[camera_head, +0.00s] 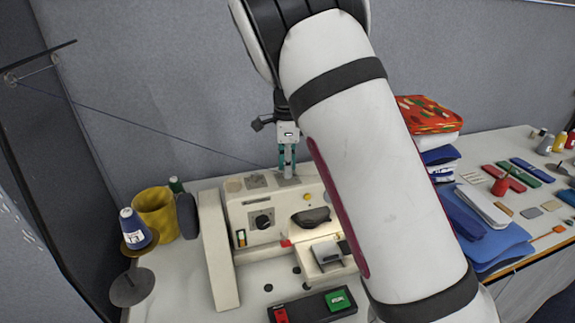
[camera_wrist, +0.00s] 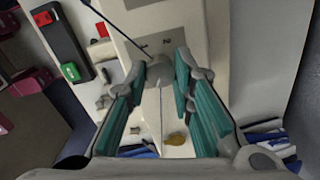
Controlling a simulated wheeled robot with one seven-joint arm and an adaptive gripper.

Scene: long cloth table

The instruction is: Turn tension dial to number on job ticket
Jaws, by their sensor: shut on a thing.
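The cream sewing machine (camera_head: 215,240) stands on the table, with several small marked plates along its top. My gripper (camera_head: 288,176) points down at the right-hand plate, its teal fingers close together. In the wrist view, my gripper (camera_wrist: 161,72) is shut on a small grey knob (camera_wrist: 156,72) on top of the machine. A plate beside it carries marks, one looking like a 2. The fingers hide part of the knob, and its pointer setting cannot be read. A black dial (camera_head: 263,221) sits on the machine's front. I cannot make out a job ticket.
A thin thread runs from a stand at left towards my gripper. A blue cone (camera_head: 134,230) and yellow cup (camera_head: 154,211) stand left of the machine. A black tray (camera_head: 311,309) lies in front. Folded cloth (camera_head: 487,238) and spools fill the right. My forearm hides the machine's right side.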

